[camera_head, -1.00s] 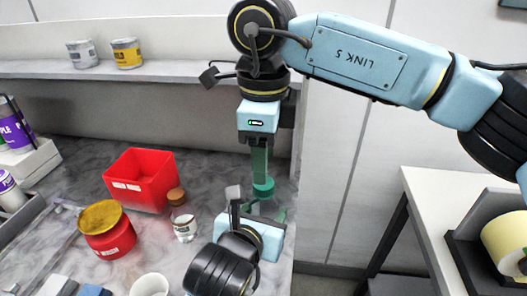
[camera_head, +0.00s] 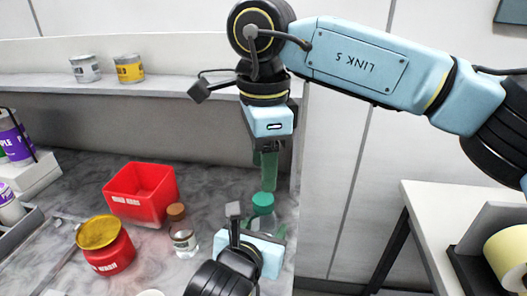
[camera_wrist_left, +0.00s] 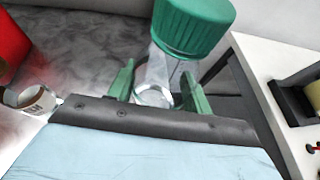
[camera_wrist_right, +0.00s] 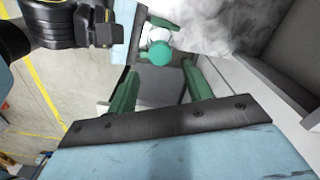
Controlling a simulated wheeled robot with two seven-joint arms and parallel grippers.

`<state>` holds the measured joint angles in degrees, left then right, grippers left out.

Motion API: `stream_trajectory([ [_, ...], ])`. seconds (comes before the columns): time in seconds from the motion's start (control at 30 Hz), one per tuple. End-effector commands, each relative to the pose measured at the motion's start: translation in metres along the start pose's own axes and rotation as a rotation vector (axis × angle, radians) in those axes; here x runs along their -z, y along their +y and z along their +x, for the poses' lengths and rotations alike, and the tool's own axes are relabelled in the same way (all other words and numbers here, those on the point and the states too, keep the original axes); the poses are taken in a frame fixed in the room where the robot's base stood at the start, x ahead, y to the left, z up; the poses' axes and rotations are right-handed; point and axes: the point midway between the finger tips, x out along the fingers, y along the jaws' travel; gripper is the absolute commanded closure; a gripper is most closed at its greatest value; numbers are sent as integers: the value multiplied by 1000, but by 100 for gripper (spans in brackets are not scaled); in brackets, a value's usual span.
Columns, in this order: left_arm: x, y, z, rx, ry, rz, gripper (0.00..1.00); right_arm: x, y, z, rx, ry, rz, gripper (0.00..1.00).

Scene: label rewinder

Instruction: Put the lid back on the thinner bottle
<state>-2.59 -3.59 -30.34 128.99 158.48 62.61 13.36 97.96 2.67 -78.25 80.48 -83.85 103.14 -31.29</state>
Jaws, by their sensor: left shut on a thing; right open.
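The thinner bottle (camera_head: 264,225) is clear and stands in my left gripper (camera_head: 258,239), which is shut around its body. In the left wrist view the clear bottle (camera_wrist_left: 158,78) is between the green fingers. The green ribbed lid (camera_head: 263,203) sits at the top of the bottle; it also shows in the left wrist view (camera_wrist_left: 193,24) and the right wrist view (camera_wrist_right: 160,53). I cannot tell how tightly it is seated. My right gripper (camera_head: 268,185) is open just above the lid, its fingers apart from it in the right wrist view.
A small corked bottle (camera_head: 184,238) stands left of my left gripper. A red bin (camera_head: 140,198) and a red jar with a yellow lid (camera_head: 112,258) are further left. Cans (camera_head: 128,68) stand on the back shelf. The bench's right edge is close to the bottle.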

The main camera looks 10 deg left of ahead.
Motion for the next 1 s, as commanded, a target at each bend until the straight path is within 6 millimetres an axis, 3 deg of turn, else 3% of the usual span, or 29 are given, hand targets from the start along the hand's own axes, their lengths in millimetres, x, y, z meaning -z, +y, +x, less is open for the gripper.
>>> stream_trajectory([
  [0.2, 0, 0, 0, 0, -1, 0, 100, 1, 0, 36, -2, -1, 2, 49],
  [0.4, 0, 0, 0, 0, -1, 0, 100, 0, 0, 58, 0, -1, 2, 49],
  [0.8, 0, 0, 0, 0, -1, 0, 100, 0, 0, 65, 1, 0, 2, 49],
  [1.0, 0, 0, 0, 0, -1, 0, 100, 0, 0, 64, 1, 0, 3, 76],
])
